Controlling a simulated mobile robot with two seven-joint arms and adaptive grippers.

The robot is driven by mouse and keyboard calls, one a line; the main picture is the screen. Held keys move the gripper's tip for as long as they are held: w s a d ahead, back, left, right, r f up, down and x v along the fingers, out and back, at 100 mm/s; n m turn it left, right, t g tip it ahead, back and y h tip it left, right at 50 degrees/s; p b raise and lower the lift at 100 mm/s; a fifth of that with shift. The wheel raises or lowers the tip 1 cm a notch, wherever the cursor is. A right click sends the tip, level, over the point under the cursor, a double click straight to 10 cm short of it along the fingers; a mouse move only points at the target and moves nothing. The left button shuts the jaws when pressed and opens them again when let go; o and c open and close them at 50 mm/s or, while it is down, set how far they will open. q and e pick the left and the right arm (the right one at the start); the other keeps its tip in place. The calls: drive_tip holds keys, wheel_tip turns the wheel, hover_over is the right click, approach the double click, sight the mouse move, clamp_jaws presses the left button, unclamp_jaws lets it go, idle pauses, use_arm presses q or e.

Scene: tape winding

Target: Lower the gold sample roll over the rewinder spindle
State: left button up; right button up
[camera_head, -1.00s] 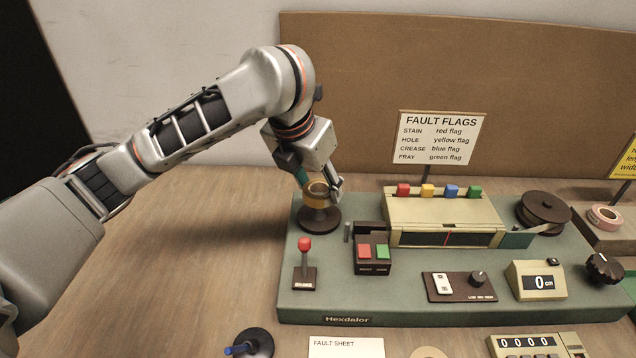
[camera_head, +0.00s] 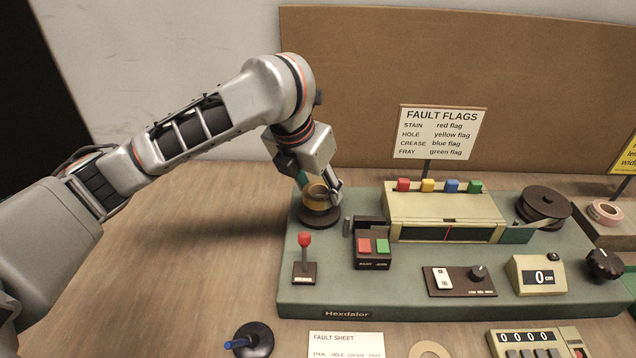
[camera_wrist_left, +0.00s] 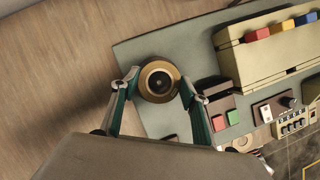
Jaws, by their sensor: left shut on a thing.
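The gold sample roll (camera_head: 318,200) is at the left end of the green machine, directly above or around the rewinder spindle; its underside sits close to the dark round flange (camera_head: 320,222). I cannot tell whether it touches the flange. My left gripper (camera_head: 318,189) is shut on the roll, one finger on each side. In the left wrist view the roll shows as a brown and gold ring (camera_wrist_left: 158,67), with a round hub in its middle. The fingers of my left gripper (camera_wrist_left: 158,84) straddle it. The spindle's shaft is mostly hidden by roll and fingers.
A red-knobbed lever (camera_head: 304,240) stands in front. A cream housing (camera_head: 440,213) with coloured flags lies further right. The wooden table is clear on the left.

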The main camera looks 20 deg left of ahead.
use_arm(q)
drive_tip(key=shift+f, duration=0.2)
idle(0.5)
drive_tip(key=shift+f, duration=0.35)
drive_tip(key=shift+f, duration=0.75)
drive_tip(key=o, duration=1.4)
